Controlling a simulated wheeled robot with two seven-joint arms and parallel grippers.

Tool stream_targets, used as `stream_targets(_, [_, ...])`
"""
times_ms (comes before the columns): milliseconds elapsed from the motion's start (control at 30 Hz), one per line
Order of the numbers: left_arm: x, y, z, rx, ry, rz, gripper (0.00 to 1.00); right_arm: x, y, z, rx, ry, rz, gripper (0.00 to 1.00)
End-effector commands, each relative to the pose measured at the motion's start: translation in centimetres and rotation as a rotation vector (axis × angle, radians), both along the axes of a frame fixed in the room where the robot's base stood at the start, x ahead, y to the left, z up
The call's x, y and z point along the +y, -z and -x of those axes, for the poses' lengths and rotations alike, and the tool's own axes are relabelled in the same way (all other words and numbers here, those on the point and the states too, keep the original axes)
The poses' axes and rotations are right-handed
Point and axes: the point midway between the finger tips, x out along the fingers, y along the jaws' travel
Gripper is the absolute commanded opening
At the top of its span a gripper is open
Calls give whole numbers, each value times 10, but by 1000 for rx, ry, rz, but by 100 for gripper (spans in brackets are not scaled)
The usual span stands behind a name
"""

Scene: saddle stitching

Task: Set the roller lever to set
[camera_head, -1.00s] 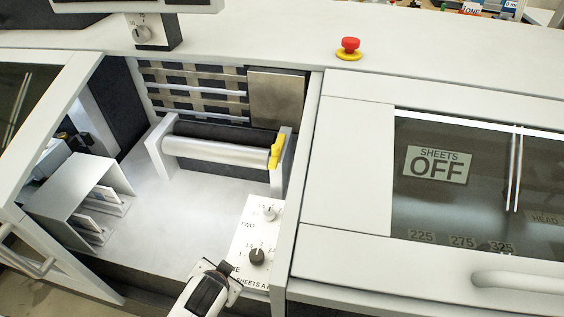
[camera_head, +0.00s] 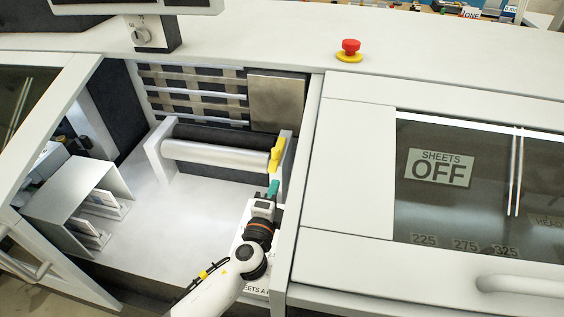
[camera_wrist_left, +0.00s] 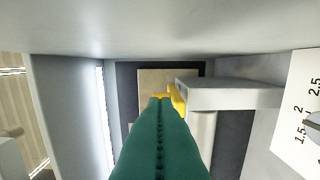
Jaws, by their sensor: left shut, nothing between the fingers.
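The yellow roller lever (camera_head: 276,156) sits at the right end of the light grey roller (camera_head: 215,153), on its right bracket, and leans up. My left gripper (camera_head: 273,188) is just below and in front of the lever in the head view, its green fingers shut with nothing between them. In the left wrist view the green fingers (camera_wrist_left: 160,140) point at the lever (camera_wrist_left: 175,101), which shows just past their tips and is partly hidden by them. I cannot tell if they touch. My right gripper is not in view.
The bay's right wall (camera_head: 299,170) stands close beside my left gripper. A dial panel (camera_head: 257,290) lies mostly hidden under my arm. A grey box-like holder (camera_head: 75,195) stands at the left. The bay floor (camera_head: 180,210) between is clear.

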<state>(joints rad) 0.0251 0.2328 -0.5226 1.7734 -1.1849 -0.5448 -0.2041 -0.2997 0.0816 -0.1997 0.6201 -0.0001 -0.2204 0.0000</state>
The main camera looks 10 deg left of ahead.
Motion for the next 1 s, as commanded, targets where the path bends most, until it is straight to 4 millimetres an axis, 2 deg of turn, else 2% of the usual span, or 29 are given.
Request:
stream_targets(167, [0,0,-2,1,-2,2,0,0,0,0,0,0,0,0])
stream_targets(267, [1,-1,-11,-1,-3,2,0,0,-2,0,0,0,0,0])
stream_targets(700, [0,0,-84,1,-3,3,0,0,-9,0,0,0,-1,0])
stream_targets(833, [-1,0,-96,1,-3,3,0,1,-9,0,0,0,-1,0])
stream_targets(1000, [-1,0,-100,2,-3,5,0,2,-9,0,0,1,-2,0])
